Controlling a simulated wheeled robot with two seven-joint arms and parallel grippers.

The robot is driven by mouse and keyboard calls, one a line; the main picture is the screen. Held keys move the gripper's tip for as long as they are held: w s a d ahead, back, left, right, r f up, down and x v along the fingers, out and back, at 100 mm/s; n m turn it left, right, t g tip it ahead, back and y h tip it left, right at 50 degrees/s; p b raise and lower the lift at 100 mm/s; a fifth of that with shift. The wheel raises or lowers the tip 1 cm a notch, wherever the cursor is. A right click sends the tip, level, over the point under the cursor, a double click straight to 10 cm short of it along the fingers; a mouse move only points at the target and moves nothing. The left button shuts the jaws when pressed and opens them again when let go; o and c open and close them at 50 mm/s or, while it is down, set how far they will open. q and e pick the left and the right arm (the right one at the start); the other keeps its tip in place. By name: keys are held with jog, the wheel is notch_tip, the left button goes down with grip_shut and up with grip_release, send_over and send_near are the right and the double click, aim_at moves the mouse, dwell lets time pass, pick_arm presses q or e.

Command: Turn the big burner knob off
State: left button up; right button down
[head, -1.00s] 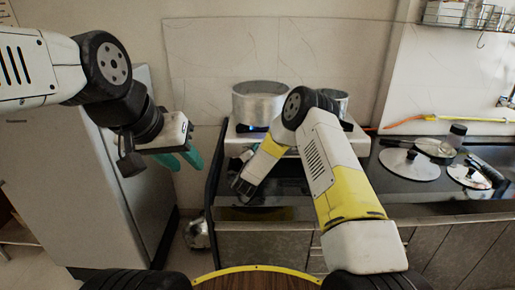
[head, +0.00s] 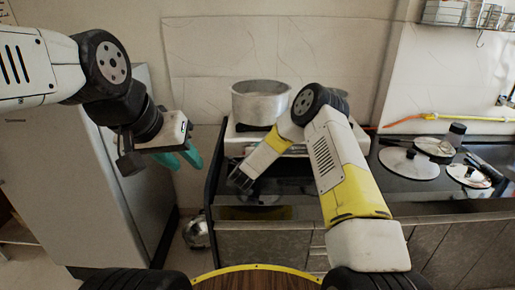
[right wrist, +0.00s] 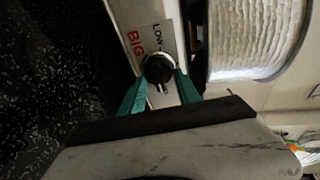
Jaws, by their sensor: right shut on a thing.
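The big burner knob (right wrist: 158,69) is a round black knob on the stove's pale front panel, beside the red word BIG and the word LOW in the right wrist view. The teal fingers of my right gripper (right wrist: 160,88) are on either side of it, shut on it. In the head view my right arm reaches to the stove (head: 232,134), and its forearm and wrist hide the knob and fingers. My left gripper (head: 180,159) hangs open and empty in the air, left of the stove, with its teal fingers apart.
Lids (head: 409,164) lie on the dark counter (head: 440,190) at right. A grey cabinet (head: 95,190) stands at left. A metal kettle-like object (head: 196,232) is on the floor.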

dwell(0.3)
jog(key=c, duration=0.9)
grip_release()
jog(key=shift+s, duration=0.1)
jog(key=v, duration=0.7)
jog(key=shift+s, duration=0.3)
jog(key=shift+r, duration=0.1)
